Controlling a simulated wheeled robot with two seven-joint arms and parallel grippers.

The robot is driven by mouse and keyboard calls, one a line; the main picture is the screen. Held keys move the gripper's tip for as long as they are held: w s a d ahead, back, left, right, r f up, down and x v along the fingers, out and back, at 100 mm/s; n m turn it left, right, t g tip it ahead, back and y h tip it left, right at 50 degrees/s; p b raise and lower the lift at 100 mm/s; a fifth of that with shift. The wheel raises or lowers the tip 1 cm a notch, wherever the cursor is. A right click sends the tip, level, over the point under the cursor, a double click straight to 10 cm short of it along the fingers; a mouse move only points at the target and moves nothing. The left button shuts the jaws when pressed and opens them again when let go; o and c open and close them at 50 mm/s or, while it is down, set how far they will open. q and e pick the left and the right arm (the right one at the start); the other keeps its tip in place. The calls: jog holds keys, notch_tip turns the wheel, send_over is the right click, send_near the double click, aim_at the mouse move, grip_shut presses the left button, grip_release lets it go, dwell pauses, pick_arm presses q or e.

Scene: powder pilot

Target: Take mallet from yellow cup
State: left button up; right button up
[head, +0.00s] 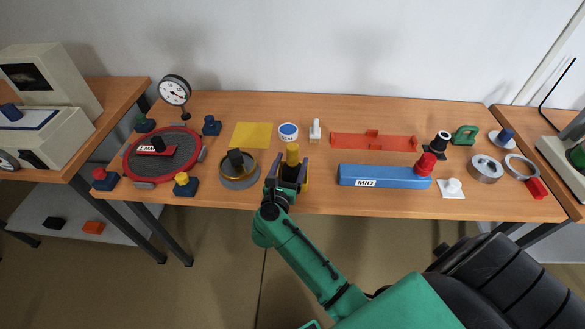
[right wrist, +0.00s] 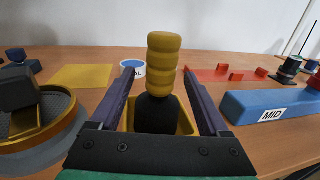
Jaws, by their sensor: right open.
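The mallet stands upright with its ribbed yellow handle (right wrist: 163,62) on top and its black head (right wrist: 156,114) down in the yellow cup (right wrist: 187,121). In the head view the handle (head: 292,152) rises above my right gripper (head: 288,167), which hides most of the cup. My right gripper is open, with one finger on each side of the handle and cup. In the right wrist view a gap shows between both fingers and the handle. My left gripper is not in view.
A round pan with a dark knob (head: 238,168) stands close on the left. A blue block marked MID (head: 385,177) and a red rail (head: 373,142) lie to the right. A white-and-blue round tub (head: 288,131) and a yellow sheet (head: 251,135) are behind. The table's front edge is near.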

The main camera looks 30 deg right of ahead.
jog(key=x, duration=0.4)
jog(key=shift+w+d, duration=0.25)
jog(key=shift+s+a, duration=0.1)
grip_shut()
dwell(0.9)
